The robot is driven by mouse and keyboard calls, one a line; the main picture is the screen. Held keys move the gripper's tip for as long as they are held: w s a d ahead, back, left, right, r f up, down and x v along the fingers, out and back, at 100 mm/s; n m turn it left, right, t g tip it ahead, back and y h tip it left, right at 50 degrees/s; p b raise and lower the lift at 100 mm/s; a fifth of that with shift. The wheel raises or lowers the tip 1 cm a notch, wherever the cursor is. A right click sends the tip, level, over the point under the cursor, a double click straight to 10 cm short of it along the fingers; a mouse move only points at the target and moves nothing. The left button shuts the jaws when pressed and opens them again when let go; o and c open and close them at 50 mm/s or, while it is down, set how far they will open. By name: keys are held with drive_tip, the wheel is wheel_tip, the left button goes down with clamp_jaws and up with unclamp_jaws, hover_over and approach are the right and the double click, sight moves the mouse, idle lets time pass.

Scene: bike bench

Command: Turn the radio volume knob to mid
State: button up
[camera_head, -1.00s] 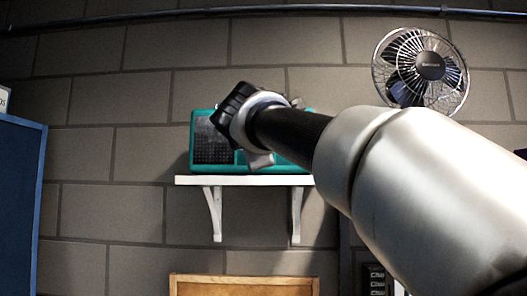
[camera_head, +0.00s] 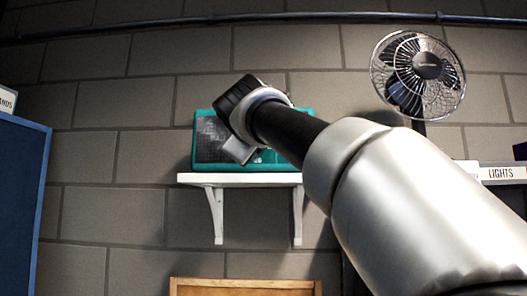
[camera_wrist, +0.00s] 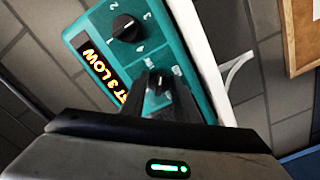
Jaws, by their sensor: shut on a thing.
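The teal radio (camera_head: 207,140) stands on a white wall shelf (camera_head: 240,180). In the head view my wrist covers much of its front. In the wrist view its teal face (camera_wrist: 190,35) is close and tilted. It carries a large black knob (camera_wrist: 126,28) ringed by numbers, a lit display (camera_wrist: 96,66) whose visible part reads "T 3 LOW", and a smaller dark knob (camera_wrist: 158,82). My gripper (camera_wrist: 160,92) has its fingers on both sides of the smaller knob and is shut on it. The small lettering beside that knob is too blurred to read.
A fan (camera_head: 418,75) stands right of the shelf, with a "LIGHTS" label (camera_head: 500,173) below it. A blue board (camera_head: 20,200) is at the left. A wood-framed board (camera_head: 245,285) hangs under the shelf. The wall left of the radio is bare.

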drive_tip(key=m+b, duration=0.1)
drive_tip(key=m, duration=0.6)
drive_tip(key=m+b, duration=0.1)
drive_tip(key=m, duration=0.2)
drive_tip(key=shift+a+b, duration=0.25)
drive_tip(key=shift+b, duration=0.05)
drive_tip(key=shift+r+m, duration=0.1)
drive_tip(key=shift+m, duration=0.4)
drive_tip(key=o, duration=0.8)
drive_tip(key=shift+o, duration=1.1)
drive_tip(key=shift+f, duration=0.2)
